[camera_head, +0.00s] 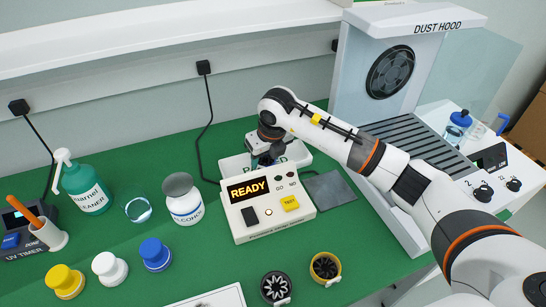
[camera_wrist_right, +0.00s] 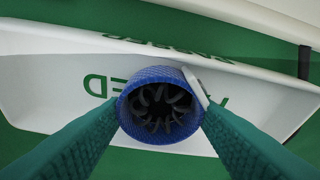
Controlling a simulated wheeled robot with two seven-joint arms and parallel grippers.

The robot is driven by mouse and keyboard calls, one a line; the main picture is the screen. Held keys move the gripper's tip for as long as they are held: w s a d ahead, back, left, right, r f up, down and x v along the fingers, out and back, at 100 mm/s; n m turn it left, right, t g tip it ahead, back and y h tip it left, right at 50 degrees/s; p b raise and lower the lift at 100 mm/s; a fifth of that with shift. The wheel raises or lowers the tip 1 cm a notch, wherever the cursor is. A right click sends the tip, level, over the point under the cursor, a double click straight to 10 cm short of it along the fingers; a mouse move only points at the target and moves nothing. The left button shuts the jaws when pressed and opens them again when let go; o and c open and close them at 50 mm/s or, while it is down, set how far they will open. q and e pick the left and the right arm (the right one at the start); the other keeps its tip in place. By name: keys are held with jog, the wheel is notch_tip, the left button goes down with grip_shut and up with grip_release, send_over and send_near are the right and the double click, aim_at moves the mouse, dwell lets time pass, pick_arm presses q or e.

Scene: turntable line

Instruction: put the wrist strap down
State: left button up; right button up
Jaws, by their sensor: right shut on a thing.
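The wrist strap (camera_wrist_right: 150,76) is a blue woven band rolled into a ring, with dark grey coils inside, seen end-on in the right wrist view. A small light metal piece sits on its side. My right gripper (camera_wrist_right: 161,112) is shut on it, one green finger on each side. Behind it is a white tray (camera_wrist_right: 50,98) with green lettering, partly covered. In the head view my right gripper (camera_head: 266,160) is low over this tray (camera_head: 232,168), behind the tester, and mostly hides the strap. I cannot tell whether the strap touches the tray. My left gripper is not in view.
The tester (camera_head: 243,222) reading READY stands just in front of the tray. A grey pad (camera_head: 330,192) lies to its right. The alcohol bottle (camera_head: 184,205) and green cleaner bottle (camera_head: 86,190) stand left. The dust hood (camera_head: 350,80) is behind my right arm.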

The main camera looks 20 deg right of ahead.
jog(key=shift+w+d+f, duration=0.1)
jog(key=shift+d+f, duration=0.2)
jog(key=shift+d, duration=0.05)
jog(key=shift+a, duration=0.35)
jog(key=o, duration=0.9)
jog(key=shift+d, duration=0.15)
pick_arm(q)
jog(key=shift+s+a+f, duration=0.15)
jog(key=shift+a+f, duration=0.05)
pick_arm(e)
jog(key=shift+o, duration=0.2)
